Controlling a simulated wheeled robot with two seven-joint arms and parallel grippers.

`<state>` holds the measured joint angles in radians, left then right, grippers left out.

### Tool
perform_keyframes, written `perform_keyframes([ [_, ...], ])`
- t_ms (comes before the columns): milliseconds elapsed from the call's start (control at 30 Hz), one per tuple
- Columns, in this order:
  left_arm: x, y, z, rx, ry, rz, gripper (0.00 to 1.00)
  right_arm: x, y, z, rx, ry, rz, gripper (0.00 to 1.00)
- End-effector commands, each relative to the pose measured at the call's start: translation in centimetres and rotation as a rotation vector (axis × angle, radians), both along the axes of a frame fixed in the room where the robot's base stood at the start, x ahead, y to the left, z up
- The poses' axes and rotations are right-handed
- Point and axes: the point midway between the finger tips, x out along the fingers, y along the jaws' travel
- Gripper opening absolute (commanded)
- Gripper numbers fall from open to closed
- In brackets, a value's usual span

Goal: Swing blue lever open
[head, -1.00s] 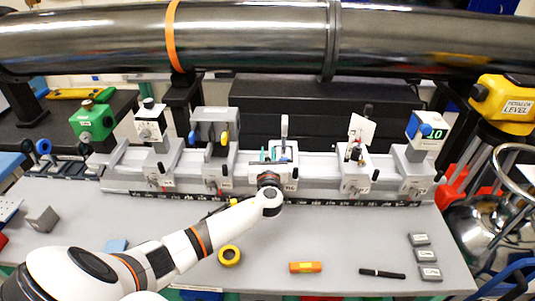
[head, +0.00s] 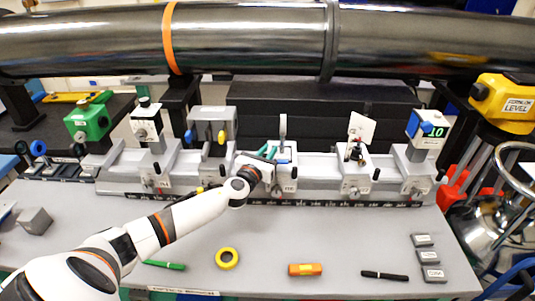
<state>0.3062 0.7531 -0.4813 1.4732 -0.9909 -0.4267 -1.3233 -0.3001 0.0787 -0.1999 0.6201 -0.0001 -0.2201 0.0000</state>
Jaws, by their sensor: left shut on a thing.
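My left gripper (head: 268,153) reaches in from the left to the middle carrier (head: 285,175) on the rail. Its teal fingers are closed at the carrier's left side, on what appears to be the blue lever; the lever is mostly hidden by the fingers and too small to make out. A small blue patch (head: 285,150) shows on the carrier just right of the fingers. A white upright post (head: 283,126) stands behind it. My right gripper is not in view.
Left along the rail stands a grey box (head: 213,121) with a blue knob (head: 189,137) and a yellow knob (head: 222,137). A card-holding mount (head: 361,128) stands to the right. A large pipe (head: 250,38) crosses above.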

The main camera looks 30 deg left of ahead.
Motion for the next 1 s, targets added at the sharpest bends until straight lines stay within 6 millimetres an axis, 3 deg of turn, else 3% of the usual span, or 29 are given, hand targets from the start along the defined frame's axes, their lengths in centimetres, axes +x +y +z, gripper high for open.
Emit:
perform_keyframes([
  [267,0.0,0.0,0.1,0.000,-0.002,0.001,0.00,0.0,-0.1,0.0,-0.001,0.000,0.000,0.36],
  [300,0.0,0.0,0.1,0.000,-0.002,0.001,0.24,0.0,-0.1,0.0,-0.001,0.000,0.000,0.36],
  [400,0.0,0.0,0.1,0.000,-0.002,0.001,0.40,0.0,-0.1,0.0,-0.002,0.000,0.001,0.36],
  [767,-0.5,0.0,0.0,0.001,-0.001,0.002,0.40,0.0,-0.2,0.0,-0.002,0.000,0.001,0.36],
  [1000,-4.7,-0.6,-0.3,0.003,0.002,-0.001,0.40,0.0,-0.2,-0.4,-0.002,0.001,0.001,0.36],
])
